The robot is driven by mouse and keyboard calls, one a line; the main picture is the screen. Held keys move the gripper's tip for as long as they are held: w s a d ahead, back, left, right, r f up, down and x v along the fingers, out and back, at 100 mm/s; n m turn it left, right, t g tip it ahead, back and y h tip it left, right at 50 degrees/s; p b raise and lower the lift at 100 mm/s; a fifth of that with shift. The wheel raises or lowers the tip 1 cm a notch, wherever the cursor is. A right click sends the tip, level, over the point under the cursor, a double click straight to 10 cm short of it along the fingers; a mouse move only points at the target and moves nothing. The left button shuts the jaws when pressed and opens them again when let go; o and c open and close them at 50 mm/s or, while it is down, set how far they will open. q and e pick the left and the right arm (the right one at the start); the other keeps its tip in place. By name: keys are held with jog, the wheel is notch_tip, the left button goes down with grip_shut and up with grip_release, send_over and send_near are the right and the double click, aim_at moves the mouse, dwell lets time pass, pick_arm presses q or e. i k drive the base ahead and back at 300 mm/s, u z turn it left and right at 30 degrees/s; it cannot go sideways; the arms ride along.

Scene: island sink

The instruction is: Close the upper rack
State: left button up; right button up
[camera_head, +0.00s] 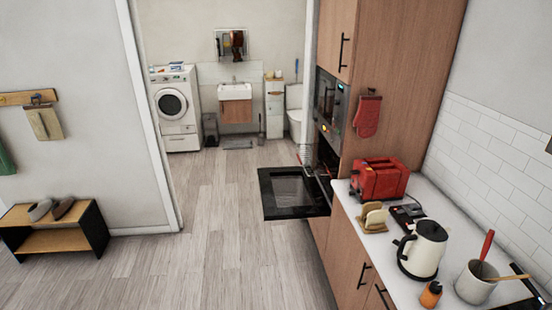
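The oven (326,165) is built into the tall wooden cabinet right of the middle. Its dark glass door (292,192) is folded down and open, sticking out over the floor. A thin wire rack (305,154) juts out from the upper part of the oven opening, to the left past the cabinet front. The inside of the oven is dark and mostly hidden by the angle, so I cannot tell how many racks it holds. Neither of my grippers is in view.
A white counter (385,254) with a red toaster (379,179), a kettle (422,250) and a utensil pot (476,283) runs along the right. A microwave (328,103) is above the oven. The wooden floor (220,245) left of the open door is clear. A shoe bench (55,230) stands at left.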

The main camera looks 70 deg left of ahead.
aim_at(300, 161)
jog(key=u, duration=2.55)
jog(key=i, duration=0.8)
jog(key=u, duration=0.65)
jog(key=i, duration=1.75)
jog(key=z, duration=0.25)
